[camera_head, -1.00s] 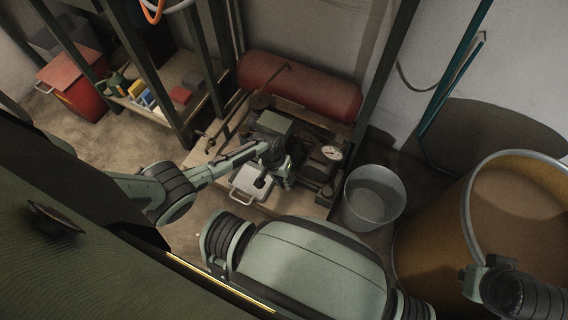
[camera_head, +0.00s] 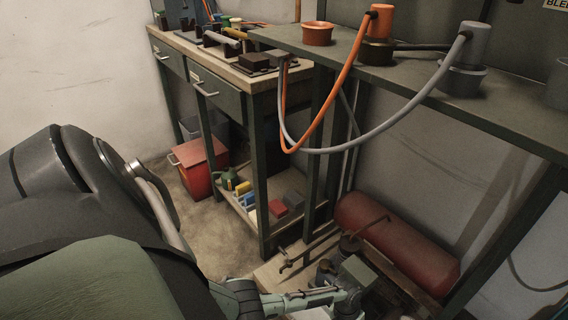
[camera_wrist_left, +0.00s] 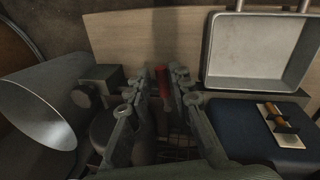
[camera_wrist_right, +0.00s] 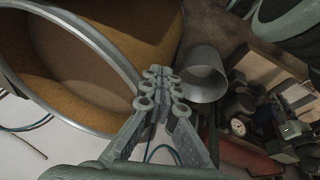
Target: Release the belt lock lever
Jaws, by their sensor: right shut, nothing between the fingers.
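A red handle (camera_wrist_left: 163,88), which may be the belt lock lever, shows between the fingers of my left gripper (camera_wrist_left: 161,73) in the left wrist view. The fingers stand apart on either side of it; whether they touch it I cannot tell. In the head view my left arm (camera_head: 298,301) reaches in at the bottom to the machine (camera_head: 356,272), which is mostly cut off by the lower edge. My right gripper (camera_wrist_right: 160,73) is shut and empty in the right wrist view, above the floor between a large drum and a bucket, away from the machine.
A metal bucket (camera_wrist_right: 203,75) and a large drum (camera_wrist_right: 110,42) stand beside the machine. A red tank (camera_head: 395,240) lies behind the machine. Orange and grey hoses (camera_head: 345,90) hang from a shelf.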

